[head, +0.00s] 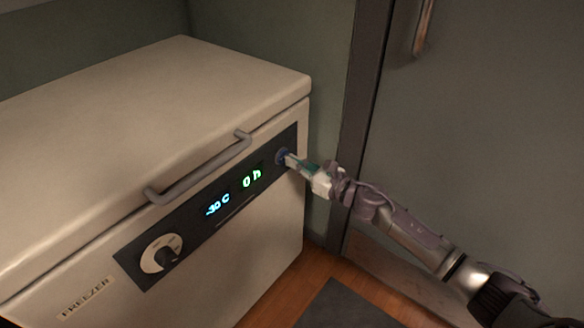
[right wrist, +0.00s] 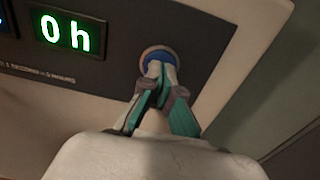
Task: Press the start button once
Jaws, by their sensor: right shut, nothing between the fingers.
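The start button is a round blue button (head: 282,156) at the right end of the dark control panel (head: 206,208) on the freezer's front. In the right wrist view the blue button (right wrist: 158,59) sits in a metallic ring, right of a green "0h" display (right wrist: 64,32). My right gripper (head: 290,158) is shut and empty, its tips at the button. In the right wrist view the closed fingertips (right wrist: 160,69) overlap the lower part of the button; they look to be touching it, but I cannot tell how far it is pressed. My left gripper is not in view.
The white chest freezer (head: 150,95) has its lid closed, with a grey handle (head: 200,170) above the panel. The panel also has a "-30C" display (head: 217,205) and a dial (head: 162,253). A grey door (head: 470,130) stands to the right.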

